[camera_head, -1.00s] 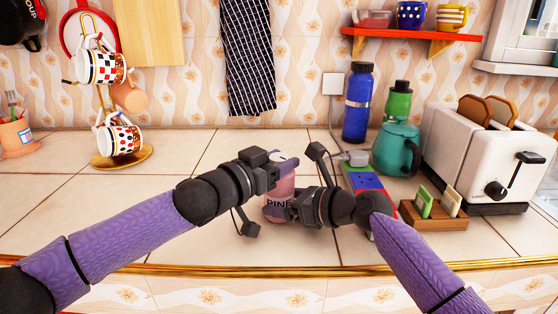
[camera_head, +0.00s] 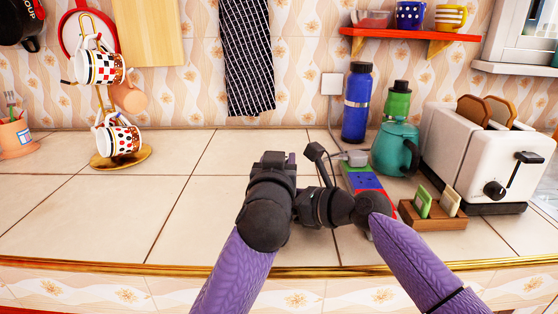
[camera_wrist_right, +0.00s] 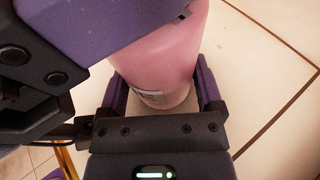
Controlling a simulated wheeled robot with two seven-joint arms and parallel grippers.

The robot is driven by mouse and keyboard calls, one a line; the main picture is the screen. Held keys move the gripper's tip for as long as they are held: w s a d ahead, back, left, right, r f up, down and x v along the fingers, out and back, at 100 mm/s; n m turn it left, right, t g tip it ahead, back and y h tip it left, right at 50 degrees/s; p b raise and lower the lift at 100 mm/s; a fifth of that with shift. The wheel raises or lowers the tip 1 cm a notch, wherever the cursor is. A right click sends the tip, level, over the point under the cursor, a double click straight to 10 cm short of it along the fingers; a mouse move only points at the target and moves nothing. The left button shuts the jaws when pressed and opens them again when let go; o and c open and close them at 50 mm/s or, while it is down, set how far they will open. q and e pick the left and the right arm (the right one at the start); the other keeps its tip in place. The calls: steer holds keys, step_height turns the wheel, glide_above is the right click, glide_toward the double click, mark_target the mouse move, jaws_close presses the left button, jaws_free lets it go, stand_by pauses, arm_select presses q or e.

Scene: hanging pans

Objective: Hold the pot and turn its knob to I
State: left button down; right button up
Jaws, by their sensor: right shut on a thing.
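The pot is a pink cylinder (camera_wrist_right: 168,58) with a partly visible dark-edged label, seen in the right wrist view. My right gripper (camera_wrist_right: 163,92) is shut on it, with a purple finger on either side of its lower part. In the head view, my left gripper (camera_head: 278,162) and wrist stand in front of the pot and hide it. In the right wrist view, a dark and purple part of my left gripper covers the pot's top. The knob is hidden, and the left fingertips cannot be made out.
A mug stand (camera_head: 121,158) is at left. The counter between it and my arms is clear.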

arm_select(q)
steer(key=shift+f+n+y, duration=0.1)
steer(key=shift+n+y, duration=0.5)
steer(key=shift+y, duration=0.3)
steer(key=shift+a+y, duration=0.1)
steer(key=shift+y, duration=0.2)
steer(key=shift+c, duration=0.9)
jaws_free()
steer(key=s, duration=0.7)
steer(key=shift+s, duration=0.25)
arm_select(e)
steer(key=o, duration=1)
steer(key=shift+o, duration=0.2)
steer(key=shift+d, duration=0.1)
